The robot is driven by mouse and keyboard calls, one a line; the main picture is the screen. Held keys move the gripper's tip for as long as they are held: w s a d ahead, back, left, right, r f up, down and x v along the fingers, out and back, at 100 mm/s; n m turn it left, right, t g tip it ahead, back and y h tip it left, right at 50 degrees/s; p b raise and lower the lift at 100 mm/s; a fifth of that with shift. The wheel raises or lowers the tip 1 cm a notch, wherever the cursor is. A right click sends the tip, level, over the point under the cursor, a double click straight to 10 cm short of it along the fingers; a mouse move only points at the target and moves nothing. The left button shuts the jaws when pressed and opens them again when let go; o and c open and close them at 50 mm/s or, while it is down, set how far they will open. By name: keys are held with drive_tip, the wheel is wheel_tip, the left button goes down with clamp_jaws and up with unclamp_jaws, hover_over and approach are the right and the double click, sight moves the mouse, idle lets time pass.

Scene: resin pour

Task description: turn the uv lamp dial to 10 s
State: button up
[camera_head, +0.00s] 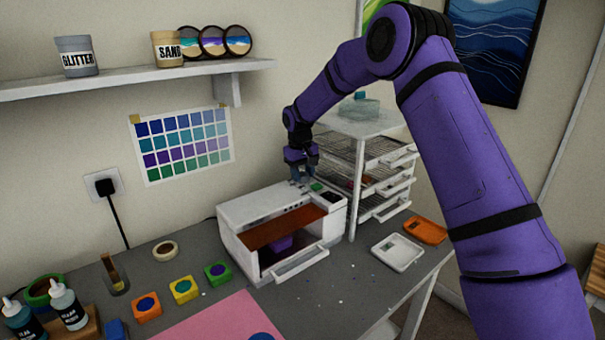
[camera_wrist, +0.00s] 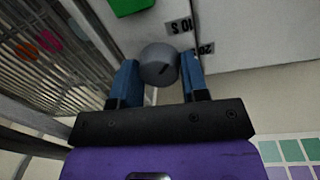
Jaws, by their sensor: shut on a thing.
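The UV lamp (camera_head: 245,209) is a white box on the bench with an amber front panel, and a purple thing shows inside it. My gripper (camera_head: 303,178) is at the right part of its top. In the wrist view the round grey dial (camera_wrist: 158,65) sits between the two blue fingers of my gripper (camera_wrist: 156,82), which are shut on it. The dial has a short dark mark on its face; which label it points to is unclear. A "10 S" label (camera_wrist: 180,25) and a partly hidden "20 S" label (camera_wrist: 204,48) lie beside the dial. A green button (camera_wrist: 130,5) is nearby.
A white rack with wire shelves (camera_head: 385,165) stands close to the lamp's right. A white tray (camera_head: 398,252) and an orange tray (camera_head: 425,231) lie on the bench. Several small colour pots, a tape roll (camera_head: 166,251) and bottles (camera_head: 68,306) are at the left.

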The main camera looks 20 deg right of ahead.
drive_tip(key=o, duration=0.9)
drive_tip(key=shift+o, duration=0.2)
drive_tip(key=shift+r, duration=0.1)
wheel_tip(320, 180, up, 11)
drive_tip(key=shift+a+f, duration=0.2)
drive_tip(key=shift+a, duration=0.2)
drive_tip(key=shift+s, duration=0.1)
